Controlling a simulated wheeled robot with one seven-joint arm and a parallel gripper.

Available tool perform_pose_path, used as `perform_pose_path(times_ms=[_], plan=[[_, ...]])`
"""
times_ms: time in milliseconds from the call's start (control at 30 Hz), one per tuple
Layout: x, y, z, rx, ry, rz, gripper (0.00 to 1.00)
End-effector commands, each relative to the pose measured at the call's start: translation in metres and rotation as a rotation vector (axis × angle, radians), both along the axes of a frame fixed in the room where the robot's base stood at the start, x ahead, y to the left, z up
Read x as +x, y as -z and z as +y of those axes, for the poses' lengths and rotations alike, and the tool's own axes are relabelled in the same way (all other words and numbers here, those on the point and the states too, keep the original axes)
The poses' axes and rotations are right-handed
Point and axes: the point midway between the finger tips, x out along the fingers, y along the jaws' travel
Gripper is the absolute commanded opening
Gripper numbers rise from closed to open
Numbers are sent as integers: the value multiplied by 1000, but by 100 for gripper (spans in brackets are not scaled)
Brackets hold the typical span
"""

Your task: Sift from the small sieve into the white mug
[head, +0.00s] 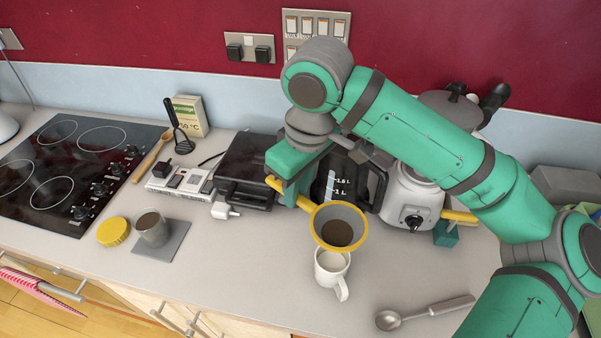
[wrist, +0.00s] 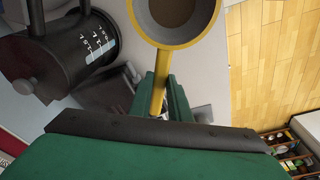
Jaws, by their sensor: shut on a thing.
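The small sieve (head: 338,233) has a yellow rim and handle and a grey bowl with brown contents at its bottom. My gripper (head: 289,187) is shut on the sieve's yellow handle. In the wrist view my gripper (wrist: 161,98) has its green fingers on both sides of the handle, and the sieve (wrist: 175,20) is cut off at the top edge. The white mug (head: 332,270) stands upright on the counter with its handle toward the lower right. The sieve is above the mug and overlaps the mug's far rim in the head view. The mug is not visible in the wrist view.
A black kettle (head: 347,182) stands close behind the sieve. A metal spoon (head: 424,312) lies right of the mug. A grey cup (head: 151,228) with brown contents and a yellow lid (head: 113,232) are at the left. The counter left of the mug is clear.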

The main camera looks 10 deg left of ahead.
Motion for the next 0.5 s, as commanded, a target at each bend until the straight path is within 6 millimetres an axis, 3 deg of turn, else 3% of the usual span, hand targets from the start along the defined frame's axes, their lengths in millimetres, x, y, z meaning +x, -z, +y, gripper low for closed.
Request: perform_pose_path(times_ms=[500], plan=[[-1, 4, 0, -5, -4, 2, 0]])
